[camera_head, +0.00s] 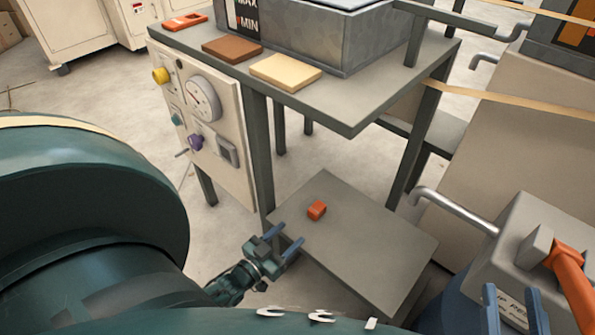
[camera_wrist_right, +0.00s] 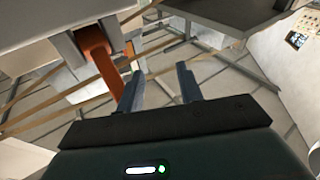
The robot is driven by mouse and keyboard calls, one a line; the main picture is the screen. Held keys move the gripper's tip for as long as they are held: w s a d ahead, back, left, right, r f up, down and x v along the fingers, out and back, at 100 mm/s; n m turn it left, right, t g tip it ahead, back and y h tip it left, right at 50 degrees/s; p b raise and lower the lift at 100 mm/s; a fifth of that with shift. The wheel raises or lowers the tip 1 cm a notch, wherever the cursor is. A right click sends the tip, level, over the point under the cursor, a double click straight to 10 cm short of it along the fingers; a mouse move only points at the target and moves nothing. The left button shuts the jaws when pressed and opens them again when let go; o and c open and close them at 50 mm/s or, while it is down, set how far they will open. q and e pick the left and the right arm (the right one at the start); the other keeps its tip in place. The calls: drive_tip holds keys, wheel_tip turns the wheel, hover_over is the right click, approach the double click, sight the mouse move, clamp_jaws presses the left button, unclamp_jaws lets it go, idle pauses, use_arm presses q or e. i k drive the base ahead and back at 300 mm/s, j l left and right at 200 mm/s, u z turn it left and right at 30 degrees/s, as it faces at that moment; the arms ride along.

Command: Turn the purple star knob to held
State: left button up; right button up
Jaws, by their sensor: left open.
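The purple star knob (camera_head: 194,142) sits low on a cream control panel (camera_head: 234,120) on the left side of the grey table, in the head view. Its pointer and any position marks are too small to read. My left gripper (camera_head: 290,236) is open and empty, below and to the right of the knob and well apart from it. My right gripper (camera_head: 514,292) is at the lower right, far from the knob. Its two fingers stand apart with nothing between them in the right wrist view (camera_wrist_right: 160,82).
The panel also carries a round gauge (camera_head: 201,99), a yellow knob (camera_head: 161,75), a teal knob (camera_head: 176,119) and a grey switch (camera_head: 227,152). A low platform (camera_head: 360,240) bears an orange block (camera_head: 317,210). An orange lever (camera_head: 572,285) stands beside my right gripper.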

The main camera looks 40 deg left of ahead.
sight(195, 141)
drive_tip(key=k+j, duration=0.1)
drive_tip(key=k, duration=0.9)
